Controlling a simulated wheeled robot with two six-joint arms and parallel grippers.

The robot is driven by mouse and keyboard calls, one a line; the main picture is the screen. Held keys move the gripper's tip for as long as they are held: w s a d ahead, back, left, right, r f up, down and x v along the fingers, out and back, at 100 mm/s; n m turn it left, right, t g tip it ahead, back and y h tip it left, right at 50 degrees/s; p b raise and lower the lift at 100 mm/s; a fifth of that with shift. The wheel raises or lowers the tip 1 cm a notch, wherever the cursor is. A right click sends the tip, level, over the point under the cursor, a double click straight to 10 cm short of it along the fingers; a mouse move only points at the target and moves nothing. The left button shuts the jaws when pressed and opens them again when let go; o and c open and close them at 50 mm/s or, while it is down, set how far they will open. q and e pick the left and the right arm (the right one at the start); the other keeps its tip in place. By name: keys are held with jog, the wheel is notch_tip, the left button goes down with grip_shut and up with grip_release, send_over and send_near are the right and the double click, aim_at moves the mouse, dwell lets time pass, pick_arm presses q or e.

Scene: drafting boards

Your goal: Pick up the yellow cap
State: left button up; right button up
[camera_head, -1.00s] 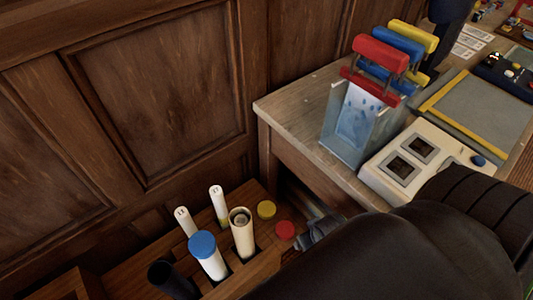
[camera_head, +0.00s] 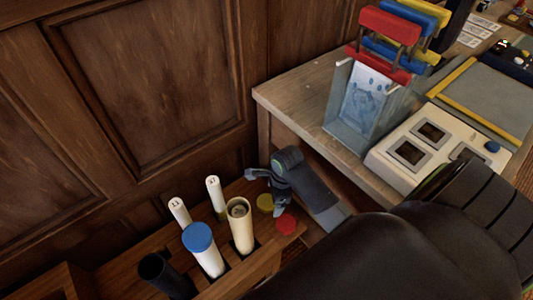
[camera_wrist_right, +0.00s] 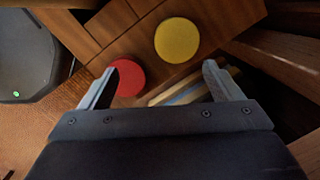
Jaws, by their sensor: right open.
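The yellow cap (camera_head: 265,203) is a flat round disc on the wooden rack's top, partly covered by my right gripper (camera_head: 264,190) in the head view. In the right wrist view the yellow cap (camera_wrist_right: 177,40) shows whole, ahead of the fingertips and sideways between them. My right gripper (camera_wrist_right: 159,69) is open with nothing between its fingers. It appears to be above the rack, apart from the cap. My left gripper is not in view.
A red cap (camera_head: 286,224) lies beside the yellow one, close to my left-hand finger in the wrist view. A cream tube (camera_head: 240,228), a blue-capped tube (camera_head: 203,249) and slim white tubes stand nearby. The desk (camera_head: 290,98) edge and wood panelling bound the space.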

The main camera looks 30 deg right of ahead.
aim_at(267, 201)
jog(key=w+m, duration=0.2)
jog(key=shift+w+f+m, duration=0.1)
jog(key=shift+w+m, duration=0.05)
jog(key=shift+m, duration=0.25)
jog(key=shift+f, duration=0.25)
jog(key=shift+w+a+f+b, duration=0.1)
jog(key=shift+w+f+b, duration=0.1)
jog(key=shift+f+b, duration=0.6)
jog(key=shift+w+f+b, duration=0.2)
jog(key=shift+f, duration=0.6)
jog(key=shift+w+f+b, duration=0.15)
jog(key=shift+f+b, duration=0.05)
jog(key=shift+f, duration=0.6)
jog(key=shift+w+f+b, duration=0.1)
jog(key=shift+f+b, duration=0.25)
jog(key=shift+f, duration=0.7)
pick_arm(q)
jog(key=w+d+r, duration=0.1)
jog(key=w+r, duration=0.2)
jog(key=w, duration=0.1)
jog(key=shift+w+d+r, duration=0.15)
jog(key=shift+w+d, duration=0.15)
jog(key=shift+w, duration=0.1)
pick_arm(e)
jog(key=c, duration=1)
jog(key=shift+r, duration=0.1)
jog(key=shift+c, duration=0.2)
